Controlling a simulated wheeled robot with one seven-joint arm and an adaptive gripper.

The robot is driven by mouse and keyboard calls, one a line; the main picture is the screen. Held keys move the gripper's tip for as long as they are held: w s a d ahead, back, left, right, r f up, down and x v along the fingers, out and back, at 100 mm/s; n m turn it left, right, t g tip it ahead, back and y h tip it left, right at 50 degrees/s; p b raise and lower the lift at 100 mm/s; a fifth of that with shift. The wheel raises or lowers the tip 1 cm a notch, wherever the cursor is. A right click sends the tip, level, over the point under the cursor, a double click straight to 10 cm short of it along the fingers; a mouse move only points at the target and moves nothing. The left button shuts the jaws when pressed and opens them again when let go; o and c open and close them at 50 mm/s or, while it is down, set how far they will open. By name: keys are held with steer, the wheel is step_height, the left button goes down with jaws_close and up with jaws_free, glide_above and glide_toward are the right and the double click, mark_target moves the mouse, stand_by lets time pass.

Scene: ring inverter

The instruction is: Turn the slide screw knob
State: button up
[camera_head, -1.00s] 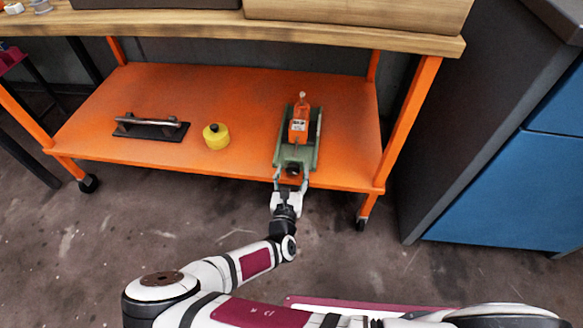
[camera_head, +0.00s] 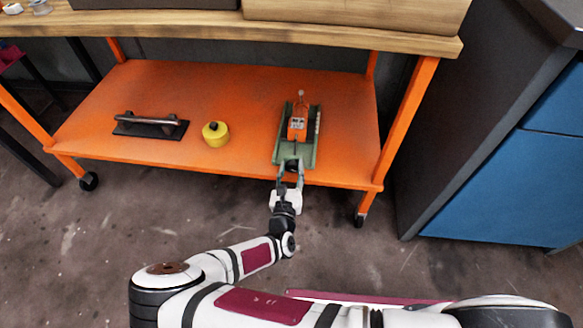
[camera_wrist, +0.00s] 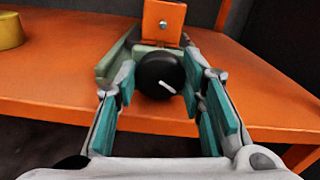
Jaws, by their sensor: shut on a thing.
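The slide screw device has a green base (camera_head: 283,151) on the orange shelf, with an orange block (camera_head: 298,124) standing on it; the block also shows in the wrist view (camera_wrist: 164,22). The round black knob (camera_wrist: 158,72) is at the near end of the base, with a short white mark slanting down to the right. My gripper (camera_head: 291,165) reaches in from the front edge of the shelf. In the wrist view its teal finger pads stand on either side of the knob, and it is shut on the knob. The exact pad contact is hard to see.
The orange shelf (camera_head: 237,110) also holds a yellow round object (camera_head: 215,134) and a black plate with a metal handle (camera_head: 150,124), both left of the device. An orange leg (camera_head: 404,130) stands to the right. A wooden tabletop (camera_head: 200,24) lies above.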

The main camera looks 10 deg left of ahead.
steer(key=n+p, duration=0.2)
steer(key=n, duration=0.1)
steer(key=shift+n+p, duration=0.6)
steer(key=shift+n, duration=0.9)
steer(key=shift+s, duration=0.1)
steer(key=shift+f, duration=0.1)
steer(key=o, duration=1.1)
steer(key=shift+o, duration=0.2)
steer(key=s, duration=0.8)
steer(key=shift+a, duration=0.15)
